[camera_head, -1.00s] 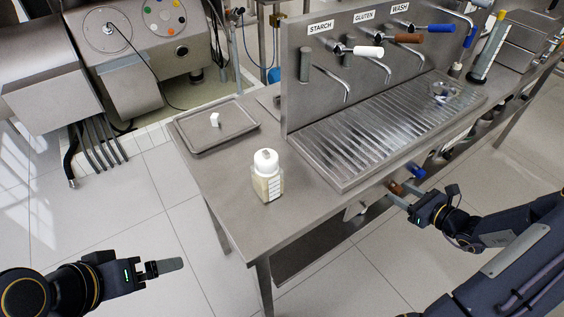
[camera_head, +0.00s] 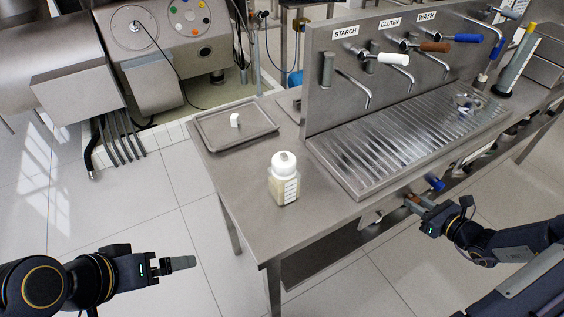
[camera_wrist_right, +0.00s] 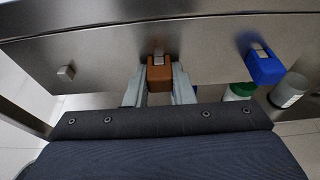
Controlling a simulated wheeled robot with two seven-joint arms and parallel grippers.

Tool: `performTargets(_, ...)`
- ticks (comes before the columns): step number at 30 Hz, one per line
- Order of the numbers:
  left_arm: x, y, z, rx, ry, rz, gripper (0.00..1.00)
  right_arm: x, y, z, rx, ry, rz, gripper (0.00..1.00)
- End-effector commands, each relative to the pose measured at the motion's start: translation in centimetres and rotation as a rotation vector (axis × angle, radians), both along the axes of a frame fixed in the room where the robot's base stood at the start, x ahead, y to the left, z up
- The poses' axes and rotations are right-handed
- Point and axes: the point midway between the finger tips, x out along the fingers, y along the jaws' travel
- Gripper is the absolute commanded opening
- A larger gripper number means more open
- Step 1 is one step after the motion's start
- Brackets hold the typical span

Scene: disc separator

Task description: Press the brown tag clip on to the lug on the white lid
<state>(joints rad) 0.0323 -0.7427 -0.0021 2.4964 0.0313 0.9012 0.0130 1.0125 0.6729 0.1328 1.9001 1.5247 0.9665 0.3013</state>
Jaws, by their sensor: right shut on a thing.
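The brown tag clip (camera_wrist_right: 160,76) hangs on a small metal peg on the table's front face. It also shows small in the head view (camera_head: 411,198). My right gripper (camera_wrist_right: 159,88) has its two fingers on either side of the clip and is shut on it; the peg end still shows at the clip's top. The white lid (camera_head: 284,160) is on an upright bottle (camera_head: 284,188) near the table's left front corner. The lug is too small to make out clearly. My left gripper (camera_head: 181,263) is over the floor at lower left, seen side-on, apart from everything.
A blue clip (camera_wrist_right: 264,67) hangs right of the brown one, and a bare peg (camera_wrist_right: 67,73) is to its left. A tray (camera_head: 208,145) holds a small white piece (camera_head: 235,120). A ribbed drain tray (camera_head: 349,180) lies below the taps. The tabletop around the bottle is clear.

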Motion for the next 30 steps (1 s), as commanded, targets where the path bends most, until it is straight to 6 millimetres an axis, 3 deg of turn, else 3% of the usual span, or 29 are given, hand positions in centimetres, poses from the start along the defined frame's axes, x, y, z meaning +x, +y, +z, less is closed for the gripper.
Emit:
performTargets(15,0.0,0.0,0.1,0.0,0.0,0.0,1.0,-1.5,-0.8,0.0,-0.001,0.001,-0.001,0.0)
performTargets(30,0.0,0.0,0.4,0.0,0.0,0.0,1.0,-5.4,-2.9,0.0,-0.002,0.0,-0.001,0.0)
